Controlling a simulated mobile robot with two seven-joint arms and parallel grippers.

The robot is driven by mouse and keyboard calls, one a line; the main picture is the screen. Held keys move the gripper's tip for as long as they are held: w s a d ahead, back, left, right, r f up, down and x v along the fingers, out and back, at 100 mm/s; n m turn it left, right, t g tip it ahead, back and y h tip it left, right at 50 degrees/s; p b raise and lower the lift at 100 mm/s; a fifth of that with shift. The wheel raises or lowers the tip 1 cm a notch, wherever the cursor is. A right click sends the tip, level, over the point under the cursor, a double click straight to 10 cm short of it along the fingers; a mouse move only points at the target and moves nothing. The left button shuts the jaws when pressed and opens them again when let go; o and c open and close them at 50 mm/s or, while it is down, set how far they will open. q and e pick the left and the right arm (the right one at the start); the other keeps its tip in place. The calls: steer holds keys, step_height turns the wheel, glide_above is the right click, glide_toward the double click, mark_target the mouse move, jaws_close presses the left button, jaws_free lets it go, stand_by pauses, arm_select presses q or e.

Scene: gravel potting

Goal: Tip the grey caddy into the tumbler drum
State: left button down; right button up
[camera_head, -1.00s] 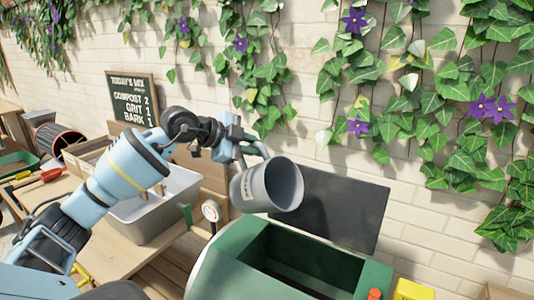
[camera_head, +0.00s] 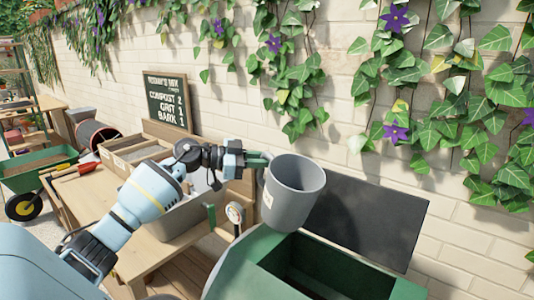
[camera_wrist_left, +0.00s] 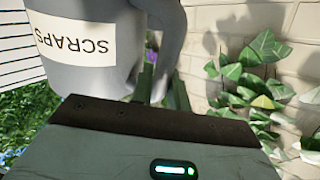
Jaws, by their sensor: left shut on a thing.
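The grey caddy (camera_head: 290,205) is held up above the left part of the tumbler drum, its open mouth facing up and toward me, slightly tilted. My left gripper (camera_head: 262,162) is shut on the caddy's handle at its left side. In the left wrist view the caddy (camera_wrist_left: 95,65) shows close up with a white SCRAPS label (camera_wrist_left: 75,38). The green tumbler drum (camera_head: 255,262) stands below with its opening facing up and its dark lid (camera_head: 365,222) raised behind it. The caddy's contents are not visible. My right gripper is not in view.
A wooden bench (camera_head: 140,250) with a grey tub (camera_head: 180,222) and a wooden divided box (camera_head: 125,152) stands at left. A round dial (camera_head: 236,212) is beside the drum. A chalkboard (camera_head: 168,97) leans on the wall. A green wheelbarrow (camera_head: 40,168) stands farther left.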

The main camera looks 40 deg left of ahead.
arm_select(q)
steer(key=shift+a+f+n+t+h, duration=0.15)
steer(key=shift+a+f+n+t, duration=0.15)
steer(key=shift+f+n, duration=0.2)
steer(key=shift+a+f+n+t+h, duration=0.2)
steer(key=shift+a+f+n, duration=0.2)
steer(key=shift+f, duration=0.15)
steer(key=shift+a+f+n+h, duration=0.25)
steer(key=shift+f+n+h, duration=0.15)
steer(key=shift+f, duration=0.15)
